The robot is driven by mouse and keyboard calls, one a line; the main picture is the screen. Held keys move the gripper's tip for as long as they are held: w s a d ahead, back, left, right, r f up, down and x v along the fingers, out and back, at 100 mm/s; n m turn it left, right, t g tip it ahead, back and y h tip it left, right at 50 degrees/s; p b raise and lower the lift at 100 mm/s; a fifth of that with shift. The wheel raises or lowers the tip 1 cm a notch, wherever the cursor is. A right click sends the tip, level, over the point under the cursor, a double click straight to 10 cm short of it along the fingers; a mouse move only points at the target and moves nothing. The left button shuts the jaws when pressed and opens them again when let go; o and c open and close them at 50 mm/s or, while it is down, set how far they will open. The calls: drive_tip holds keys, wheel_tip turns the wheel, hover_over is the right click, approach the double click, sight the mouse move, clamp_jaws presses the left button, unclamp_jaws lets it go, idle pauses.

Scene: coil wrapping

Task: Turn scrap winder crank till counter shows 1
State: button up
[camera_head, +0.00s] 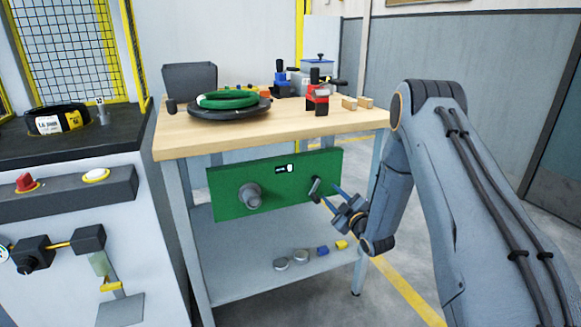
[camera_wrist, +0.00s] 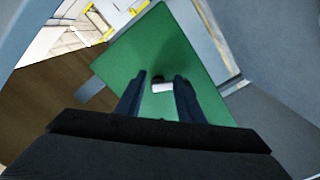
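The scrap winder is a green panel (camera_head: 230,187) under the front of the workbench. A grey round spool (camera_head: 250,196) sticks out at its left. The crank (camera_head: 315,188) is a small dark and grey piece at its right end. The counter (camera_head: 284,169) is a small black and white display near the top; its digit is too small to read. My gripper (camera_head: 328,196) is open, its blue fingers pointing at the crank. In the wrist view, a small white and dark part (camera_wrist: 162,86), apparently the crank, shows between the spread fingers; contact cannot be told.
The wooden bench top (camera_head: 350,121) above holds a green coil (camera_head: 227,99), a grey bin (camera_head: 189,80) and red and blue tools. The lower shelf (camera_head: 240,280) carries small round and coloured pieces. A dark-topped machine (camera_head: 75,147) stands at the left.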

drive_tip(key=p+v, duration=0.2)
drive_tip(key=v, duration=0.4)
drive_tip(key=shift+p, duration=0.4)
idle(0.5)
